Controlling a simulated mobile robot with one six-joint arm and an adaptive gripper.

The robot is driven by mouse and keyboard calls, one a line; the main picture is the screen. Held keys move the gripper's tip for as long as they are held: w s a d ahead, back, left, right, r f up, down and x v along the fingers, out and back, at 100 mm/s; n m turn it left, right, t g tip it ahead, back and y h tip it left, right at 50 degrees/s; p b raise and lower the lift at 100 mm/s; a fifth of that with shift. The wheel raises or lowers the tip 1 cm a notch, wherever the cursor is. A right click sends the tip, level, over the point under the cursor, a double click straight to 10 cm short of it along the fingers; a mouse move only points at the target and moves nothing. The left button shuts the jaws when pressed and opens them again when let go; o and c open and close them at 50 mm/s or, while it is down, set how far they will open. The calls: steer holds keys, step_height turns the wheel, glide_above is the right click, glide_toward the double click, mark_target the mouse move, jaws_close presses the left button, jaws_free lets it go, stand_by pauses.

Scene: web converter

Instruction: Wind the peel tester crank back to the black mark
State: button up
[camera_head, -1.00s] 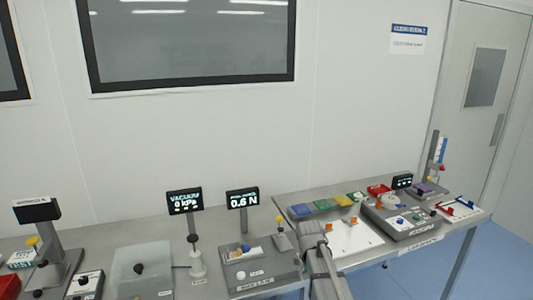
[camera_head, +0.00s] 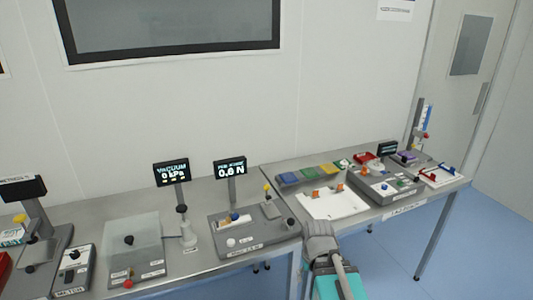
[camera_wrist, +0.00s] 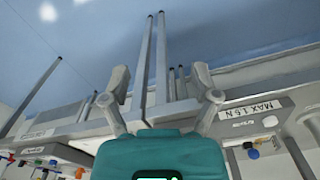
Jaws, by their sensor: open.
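The peel tester (camera_head: 272,237) is a grey base on the bench with a small screen (camera_head: 230,168) reading 0.6 N. On its base are a white round knob (camera_head: 231,242), a pale block with a blue piece (camera_head: 235,218), and a post with a yellow top (camera_head: 267,188). I cannot tell the crank or the black mark apart at this size. In the wrist view its "MAX 1.5 N" label (camera_wrist: 249,111) is right of my gripper (camera_wrist: 160,76), which is open and empty. In the head view my teal gripper body is at the bottom, right of the tester.
Left of the tester stand a vacuum display (camera_head: 171,172) and a clear-covered box (camera_head: 134,243). To the right, the second bench holds a white board (camera_head: 333,205) and a grey device (camera_head: 385,187). Bench legs and blue floor lie beyond my gripper in the wrist view.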

steer(key=n+t+p, duration=0.2)
steer(key=n+p, duration=1.2)
steer(key=n, duration=0.5)
glide_toward(291, 219)
steer(key=shift+s+d+r, duration=0.1)
steer(key=shift+s+r, duration=0.05)
steer(key=shift+r, duration=0.4)
steer(key=shift+s+d+r, duration=0.1)
steer(key=shift+s+r, duration=0.05)
steer(key=shift+r, duration=0.45)
steer(key=shift+f+b, duration=0.1)
steer(key=shift+b, duration=0.3)
steer(key=w+f+b, duration=0.1)
steer(key=f+b, duration=0.7)
steer(key=f, duration=0.1)
steer(key=w+f+b, duration=0.1)
steer(key=f+b, duration=0.3)
steer(key=b, duration=0.1)
steer(key=shift+w+a+f, duration=0.15)
steer(key=shift+w+a, duration=0.05)
steer(key=shift+w, duration=0.1)
